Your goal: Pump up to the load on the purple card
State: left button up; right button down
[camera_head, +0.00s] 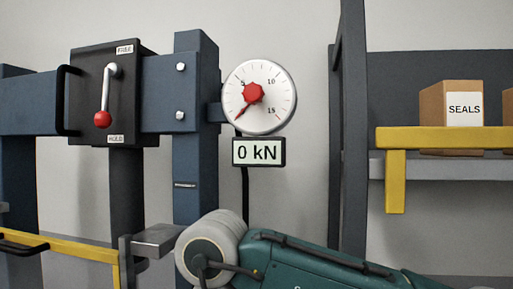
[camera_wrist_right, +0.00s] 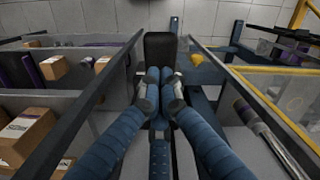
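The round gauge (camera_head: 259,95) has its red needle at the low end of the scale. The display (camera_head: 258,152) below it reads 0 kN. A lever with a red knob (camera_head: 102,119) hangs down on a black plate (camera_head: 123,75), its knob near the HOLD label (camera_head: 116,138); FREE (camera_head: 125,49) is above. My right gripper (camera_wrist_right: 160,92) shows in the right wrist view, its blue fingers angled inward around blue, tube-like parts. I cannot tell whether it grips them. No purple card is recognisable. My left gripper is not in view.
A teal body with a grey round end (camera_head: 211,245) fills the bottom of the head view. A yellow-edged shelf (camera_head: 440,139) holds a SEALS box (camera_head: 451,103). In the wrist view, bins with cardboard boxes (camera_wrist_right: 24,134) lie left, and a yellow-framed clear panel (camera_wrist_right: 285,90) lies right.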

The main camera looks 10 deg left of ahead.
jog(key=shift+f, duration=0.15)
jog(key=shift+f+b, duration=0.8)
jog(key=shift+f, duration=0.25)
jog(key=shift+f+b, duration=0.45)
jog(key=shift+f, duration=0.1)
notch_tip(320, 180, down, 13)
jog(key=b, duration=1)
notch_tip(320, 180, up, 16)
jog(key=p, duration=1.2)
jog(key=shift+r, duration=0.25)
jog(key=shift+f, duration=0.1)
